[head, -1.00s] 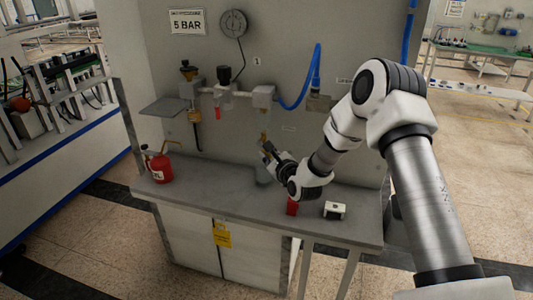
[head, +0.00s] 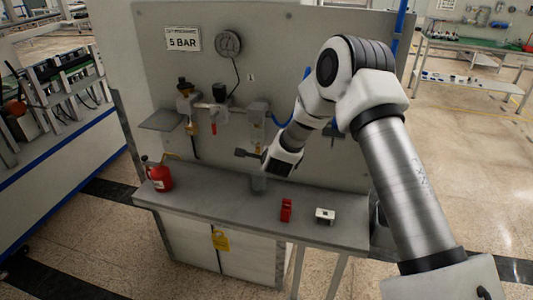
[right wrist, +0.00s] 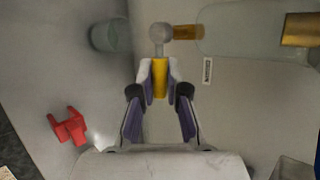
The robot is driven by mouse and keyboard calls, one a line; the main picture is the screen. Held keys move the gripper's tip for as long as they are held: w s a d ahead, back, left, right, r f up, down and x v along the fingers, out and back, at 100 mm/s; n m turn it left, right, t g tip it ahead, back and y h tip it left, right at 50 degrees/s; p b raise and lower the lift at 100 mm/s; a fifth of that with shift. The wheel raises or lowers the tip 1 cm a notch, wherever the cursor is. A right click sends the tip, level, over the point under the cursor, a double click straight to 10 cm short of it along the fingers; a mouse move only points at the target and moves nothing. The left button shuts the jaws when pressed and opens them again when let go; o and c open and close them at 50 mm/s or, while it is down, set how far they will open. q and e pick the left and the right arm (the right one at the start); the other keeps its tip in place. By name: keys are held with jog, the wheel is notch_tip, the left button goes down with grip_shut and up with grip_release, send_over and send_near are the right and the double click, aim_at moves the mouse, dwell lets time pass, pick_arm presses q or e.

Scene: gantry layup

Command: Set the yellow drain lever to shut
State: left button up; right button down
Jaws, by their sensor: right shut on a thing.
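The yellow drain lever (right wrist: 160,78) shows in the right wrist view, between the fingertips of my right gripper (right wrist: 160,74), which is shut on it. The lever runs from a grey ball-shaped valve (right wrist: 161,34) toward my gripper, at about a right angle to the brass stem (right wrist: 187,32). The stem leads to the clear bowl (right wrist: 240,32) of the unit. In the head view my right gripper (head: 246,153) points left, under the wall-mounted unit (head: 257,110); there the lever is mostly hidden behind it. My left gripper is not in view.
A clear cup (head: 258,184) stands on the bench (head: 220,205) below the valve. A blue hose (head: 306,73) hangs behind my arm.

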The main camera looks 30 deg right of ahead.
jog(key=shift+r+p, duration=0.2)
jog(key=shift+p, duration=0.2)
jog(key=c, duration=1.2)
grip_release()
jog(key=shift+a, duration=0.1)
jog(key=v, duration=1.1)
jog(key=shift+s+a+r, duration=0.2)
jog(key=shift+a+r, duration=0.1)
